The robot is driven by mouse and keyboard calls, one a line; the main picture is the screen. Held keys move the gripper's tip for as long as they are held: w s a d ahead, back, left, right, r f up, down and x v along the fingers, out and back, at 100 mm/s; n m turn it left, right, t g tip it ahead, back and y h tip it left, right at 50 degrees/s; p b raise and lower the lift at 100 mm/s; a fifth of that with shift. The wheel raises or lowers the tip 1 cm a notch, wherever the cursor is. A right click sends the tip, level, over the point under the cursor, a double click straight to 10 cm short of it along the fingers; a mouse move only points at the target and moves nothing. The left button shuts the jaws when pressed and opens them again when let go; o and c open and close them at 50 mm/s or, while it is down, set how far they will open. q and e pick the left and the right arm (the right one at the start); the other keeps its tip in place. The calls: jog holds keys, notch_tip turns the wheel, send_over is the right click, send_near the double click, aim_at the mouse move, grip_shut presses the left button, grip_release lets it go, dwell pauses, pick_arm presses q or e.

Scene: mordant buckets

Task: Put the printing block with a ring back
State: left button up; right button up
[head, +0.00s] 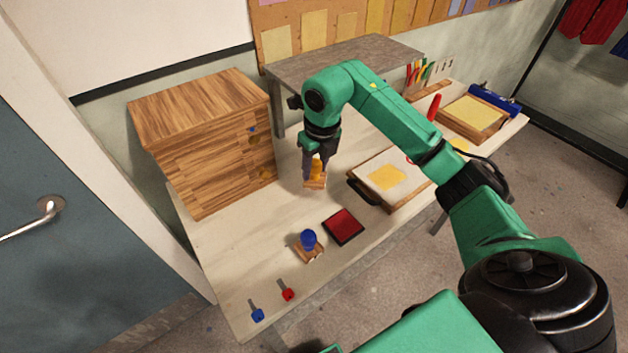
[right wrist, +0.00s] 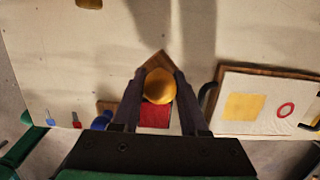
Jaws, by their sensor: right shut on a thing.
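My right gripper (head: 316,165) is shut on the yellow knob of a wooden printing block (head: 314,183), over the table right of the drawer cabinet. The right wrist view shows the yellow knob (right wrist: 160,86) between the fingers. Its underside is hidden, so I cannot tell whether it bears a ring, or whether it touches the table. A second block with a blue knob (head: 308,239) stands near the table's front edge. A printed sheet on a board (head: 371,172) carries a yellow square; a red ring (right wrist: 286,110) shows beside it in the right wrist view. My left gripper is out of view.
The wooden drawer cabinet (head: 207,150) stands at the table's left. A red ink pad (head: 343,226) lies in front of the held block. Small blue (head: 257,312) and red (head: 287,290) tools lie at the near corner. A grey raised shelf (head: 345,56) stands at the back.

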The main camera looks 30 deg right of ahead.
aim_at(314, 183)
notch_tip(314, 183, down, 6)
jog(key=shift+r+p, duration=0.25)
jog(key=shift+p, duration=0.3)
jog(key=shift+f, duration=0.2)
jog(key=o, duration=1)
jog(key=shift+w, duration=0.1)
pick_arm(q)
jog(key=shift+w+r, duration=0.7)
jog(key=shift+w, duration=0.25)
pick_arm(e)
jog(key=shift+o, duration=0.2)
